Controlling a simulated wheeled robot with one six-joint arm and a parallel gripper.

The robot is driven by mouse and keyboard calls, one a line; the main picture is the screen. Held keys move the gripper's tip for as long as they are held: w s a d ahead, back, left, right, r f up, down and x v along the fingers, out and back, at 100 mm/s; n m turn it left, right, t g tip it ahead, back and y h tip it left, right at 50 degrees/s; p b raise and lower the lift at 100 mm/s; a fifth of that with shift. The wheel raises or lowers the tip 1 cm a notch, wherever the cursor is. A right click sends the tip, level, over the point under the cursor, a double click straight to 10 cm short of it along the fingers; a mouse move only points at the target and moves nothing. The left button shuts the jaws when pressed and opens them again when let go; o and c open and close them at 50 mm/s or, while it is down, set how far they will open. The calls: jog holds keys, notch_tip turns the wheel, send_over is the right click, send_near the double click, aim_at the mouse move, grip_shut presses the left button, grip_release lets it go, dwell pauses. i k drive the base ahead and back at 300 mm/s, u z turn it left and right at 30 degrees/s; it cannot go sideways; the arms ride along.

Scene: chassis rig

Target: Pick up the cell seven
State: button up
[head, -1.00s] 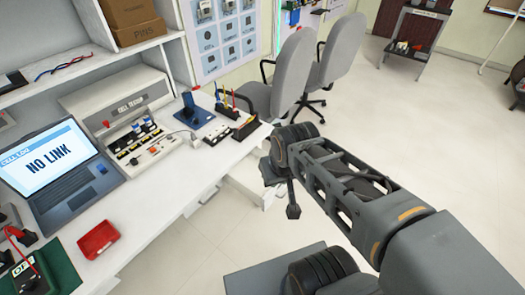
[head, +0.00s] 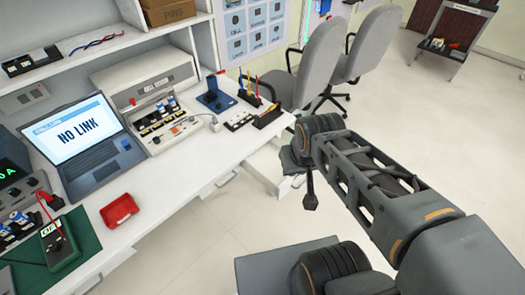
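Several small cylindrical cells with blue and white wraps are in view. Some stand in the front of the cell tester (head: 150,72), such as a cell (head: 172,104). Others stand at the left edge by a grey unit, such as a cell (head: 18,217). Their numbers are too small to read, so I cannot tell which is cell seven. My gripper (head: 310,198) hangs at the far end of my arm, right of the bench and apart from it, over the floor. It is small and dark, and its fingers cannot be made out. No cell shows at it.
The white bench (head: 165,195) also bears a laptop (head: 85,150) reading NO LINK, a red tray (head: 119,210), a green mat (head: 75,255) and a blue stand (head: 216,97). Grey chairs (head: 315,62) stand behind my arm. Floor is open at the right.

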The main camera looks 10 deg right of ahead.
aim_at(160, 106)
jog(key=u, duration=0.05)
jog(key=k, duration=0.6)
jog(key=u, duration=0.75)
jog(key=i, duration=1.95)
jog(key=z, duration=0.05)
